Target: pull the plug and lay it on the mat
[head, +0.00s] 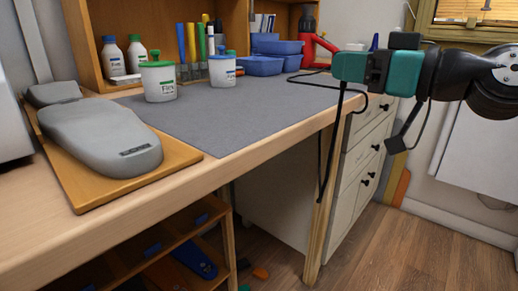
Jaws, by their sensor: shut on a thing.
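My gripper (349,67), with teal and black parts, reaches in from the right in the head view. It is shut on the plug, in the air by the right end of the bench. The plug itself is mostly hidden between the fingers. A black cord (333,140) hangs from the fingertips past the bench edge. More black cord curves over the bench's right end near the red tool. The grey mat (225,115) lies flat on the bench, left of and below my gripper.
White tubs (158,82) and (223,70) stand at the mat's back. Blue bins (260,66) and a red tool (309,48) are behind. A grey insole form (100,138) lies on a board at left. The mat's front and middle are clear.

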